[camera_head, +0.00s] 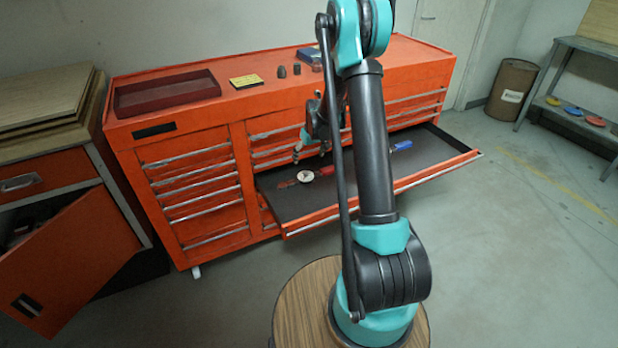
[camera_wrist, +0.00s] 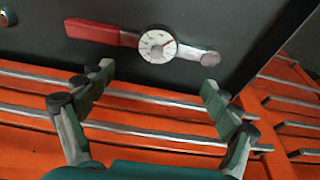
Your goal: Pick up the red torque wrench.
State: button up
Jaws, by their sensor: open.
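The red torque wrench (camera_head: 305,176) lies in the open drawer, with its white dial showing in the head view. In the wrist view, the wrench (camera_wrist: 157,43) lies across the upper part, with its red handle (camera_wrist: 97,33) at left and its silver head (camera_wrist: 211,58) at right. My gripper (camera_wrist: 158,77) is open and empty. Its two fingers are spread wide, apart from the wrench, with the dial beyond the gap between them. In the head view, my gripper (camera_head: 311,150) is over the drawer and partly hidden by my arm.
The open drawer (camera_head: 433,150) has a dark floor and also holds a blue-handled tool (camera_head: 402,145). The orange cabinet (camera_head: 190,135) stands behind, with a dark red tray (camera_head: 167,93) and a yellow item (camera_head: 246,81) on top.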

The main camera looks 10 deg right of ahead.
send_over(306, 172)
jog(key=s, duration=0.2)
jog(key=f, duration=0.6)
jog(key=shift+d+f, duration=0.2)
jog(key=shift+f, duration=0.05)
jog(key=shift+w+x, duration=0.15)
jog(key=shift+x, duration=1.2)
jog(key=shift+w+x, duration=0.1)
jog(key=shift+x, duration=1.2)
jog(key=shift+r, duration=0.1)
jog(key=shift+c, duration=0.3)
jog(key=shift+d, duration=0.1)
jog(key=c, duration=1.9)
jog(key=shift+s+r, duration=0.1)
jog(key=shift+r, duration=0.05)
grip_shut()
